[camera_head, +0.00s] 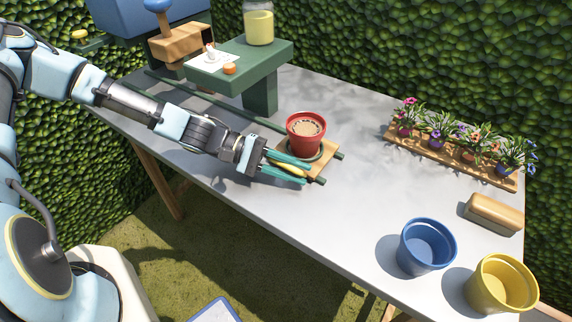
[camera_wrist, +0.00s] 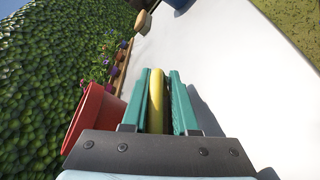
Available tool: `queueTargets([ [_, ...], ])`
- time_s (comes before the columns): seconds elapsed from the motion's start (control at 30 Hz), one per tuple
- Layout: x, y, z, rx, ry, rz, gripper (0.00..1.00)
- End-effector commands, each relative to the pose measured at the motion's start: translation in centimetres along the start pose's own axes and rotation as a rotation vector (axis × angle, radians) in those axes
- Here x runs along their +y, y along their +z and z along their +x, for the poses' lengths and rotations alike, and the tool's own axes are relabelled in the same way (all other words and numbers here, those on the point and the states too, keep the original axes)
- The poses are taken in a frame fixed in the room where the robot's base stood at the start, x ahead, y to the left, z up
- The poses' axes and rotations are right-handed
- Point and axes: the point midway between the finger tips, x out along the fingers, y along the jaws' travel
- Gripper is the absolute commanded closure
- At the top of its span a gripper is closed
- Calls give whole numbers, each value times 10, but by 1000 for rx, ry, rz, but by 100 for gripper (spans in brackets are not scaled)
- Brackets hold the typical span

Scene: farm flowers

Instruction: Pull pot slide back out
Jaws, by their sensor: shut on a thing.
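The pot slide (camera_head: 322,172) is a small wooden board with a dark green ring on it, at the front end of green rails (camera_head: 265,122) on the grey table. A red pot (camera_head: 306,133) filled with brown material stands upright in the ring. The red pot also shows at the left of the wrist view (camera_wrist: 92,118). My gripper (camera_head: 288,172) is at the slide's near left side, with green fingers shut on a yellow handle (camera_head: 287,168). In the wrist view the yellow handle (camera_wrist: 156,100) lies between both fingers. The handle's joint to the slide is hidden.
A green stand (camera_head: 240,66) with a jar (camera_head: 259,24) is behind the rails. A wooden tray (camera_head: 450,157) of potted flowers lies at the right. A wooden block (camera_head: 494,213), blue pot (camera_head: 426,246) and yellow pot (camera_head: 499,284) are farther right. The table's middle is clear.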

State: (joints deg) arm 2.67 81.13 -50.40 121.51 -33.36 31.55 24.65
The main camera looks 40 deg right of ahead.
Motion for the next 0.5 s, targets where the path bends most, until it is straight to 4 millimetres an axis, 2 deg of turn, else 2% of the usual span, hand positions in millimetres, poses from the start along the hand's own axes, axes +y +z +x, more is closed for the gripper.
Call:
queueTargets([
  [0.03, 9, 2, 2, -4, 12, 7, 100],
  [0.5, 9, 4, 7, -4, 11, 8, 100],
])
